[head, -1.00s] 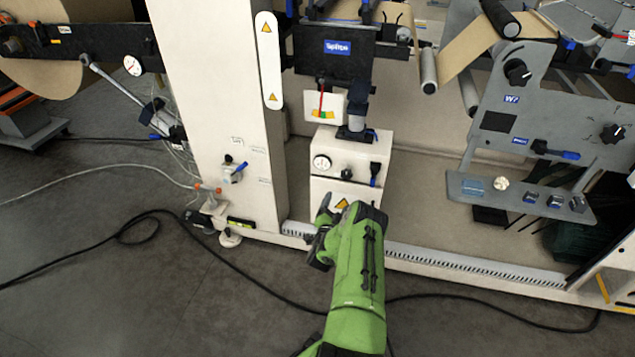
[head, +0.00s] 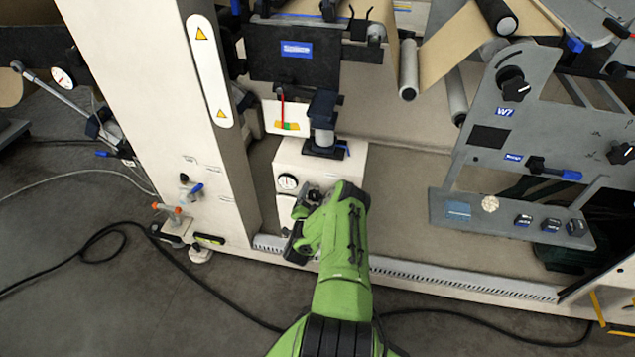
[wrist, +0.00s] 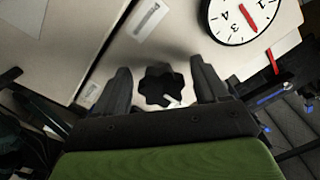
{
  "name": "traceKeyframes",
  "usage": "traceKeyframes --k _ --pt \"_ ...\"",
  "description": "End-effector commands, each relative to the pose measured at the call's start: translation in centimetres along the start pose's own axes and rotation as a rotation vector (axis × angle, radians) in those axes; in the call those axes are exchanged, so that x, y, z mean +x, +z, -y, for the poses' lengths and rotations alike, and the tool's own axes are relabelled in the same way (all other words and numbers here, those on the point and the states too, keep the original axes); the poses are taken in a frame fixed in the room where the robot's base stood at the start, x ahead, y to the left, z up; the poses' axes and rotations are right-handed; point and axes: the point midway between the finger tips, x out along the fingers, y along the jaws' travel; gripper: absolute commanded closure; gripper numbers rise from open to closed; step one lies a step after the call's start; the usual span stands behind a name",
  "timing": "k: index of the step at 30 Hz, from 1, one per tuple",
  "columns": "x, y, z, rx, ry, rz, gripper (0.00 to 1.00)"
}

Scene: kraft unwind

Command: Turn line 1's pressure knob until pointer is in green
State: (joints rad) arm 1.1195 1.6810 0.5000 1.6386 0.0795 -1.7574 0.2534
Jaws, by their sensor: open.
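The black lobed pressure knob (wrist: 158,86) sits between the fingers of my gripper (wrist: 160,68) in the wrist view. The fingers are open, one on each side, with gaps visible beside the knob. In the head view my gripper (head: 304,205) is at the front of the cream box, largely hiding the knob. A round white gauge (wrist: 243,17) with a red needle is at the wrist view's top right; the gauge also shows in the head view (head: 288,182). Above the box, a red pointer (head: 282,104) hangs over a coloured scale (head: 287,126), close to its green patch; exact alignment is unclear.
The cream column (head: 150,90) stands left of the box, with small blue and orange-handled valves (head: 191,190). A grey control panel (head: 510,215) with knobs is at right. A slotted rail (head: 460,283) runs along the machine's base. A black cable lies on the floor.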

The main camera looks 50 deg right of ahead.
Motion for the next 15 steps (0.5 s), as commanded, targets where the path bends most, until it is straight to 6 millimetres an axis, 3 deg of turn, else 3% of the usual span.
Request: traceKeyframes --k 10,15 --pt "-0.28 0.04 -0.04 0.0 0.002 0.0 0.29" --pt "-0.26 0.04 -0.04 0.0 0.001 0.0 0.55"
